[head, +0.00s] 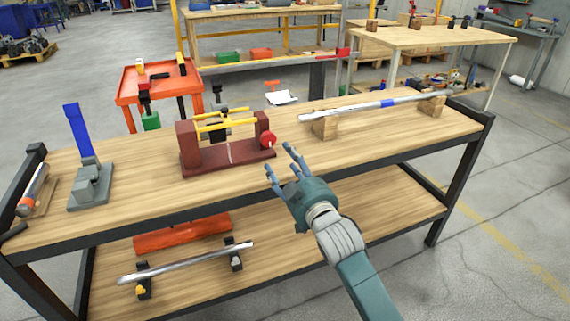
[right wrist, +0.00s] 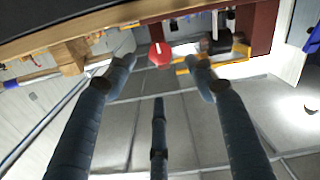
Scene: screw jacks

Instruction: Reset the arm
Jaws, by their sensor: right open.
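My right gripper (head: 285,165) is open and empty in front of the workbench's front edge, with its fingers pointing up and towards the bench. Its spread fingers also show in the right wrist view (right wrist: 160,80), with nothing between them. A dark red screw-jack fixture (head: 228,158) with yellow bars stands on the wooden bench top, just behind and left of the fingers. Its red knob (head: 268,139) is close to the fingertips and shows between them in the right wrist view (right wrist: 160,54); they look apart. My left gripper is out of view.
A silver rod (head: 350,109) rests on wooden blocks at the right of the bench top (head: 400,145). A grey base with a blue lever (head: 83,150) stands at the left. The lower shelf holds another rod (head: 190,262) and an orange piece (head: 180,236).

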